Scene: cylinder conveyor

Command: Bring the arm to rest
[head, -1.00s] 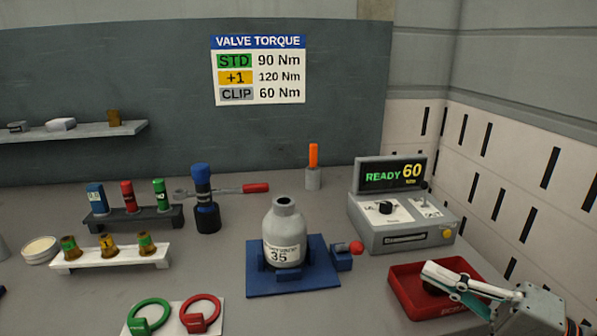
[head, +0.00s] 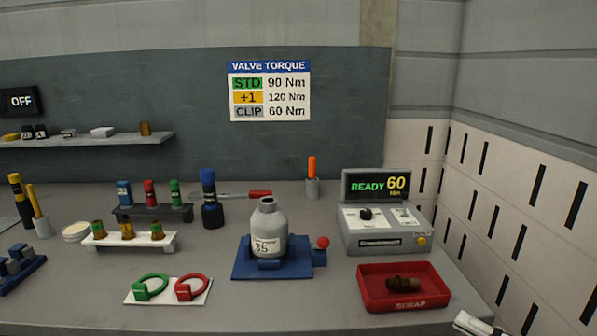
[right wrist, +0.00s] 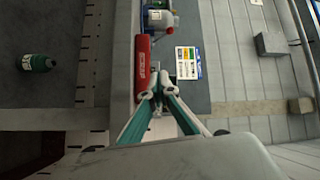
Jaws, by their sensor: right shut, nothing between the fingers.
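My right gripper (head: 470,322) shows only as a sliver at the bottom right of the head view, in front of the bench edge near the red scrap tray (head: 375,296). In the right wrist view its fingers (right wrist: 157,86) are shut with nothing between them, and they appear beside the red tray (right wrist: 143,60). A brown fitting (head: 403,284) lies in the tray. My left gripper is not in view.
The torque controller (head: 385,235) reads READY 60 behind the tray. Green (head: 150,285) and red (head: 190,290) rings lie on a white plate. Racks with fittings and coloured tubes stand at the left. In the wrist view a dark green bottle (right wrist: 37,63) shows at the left.

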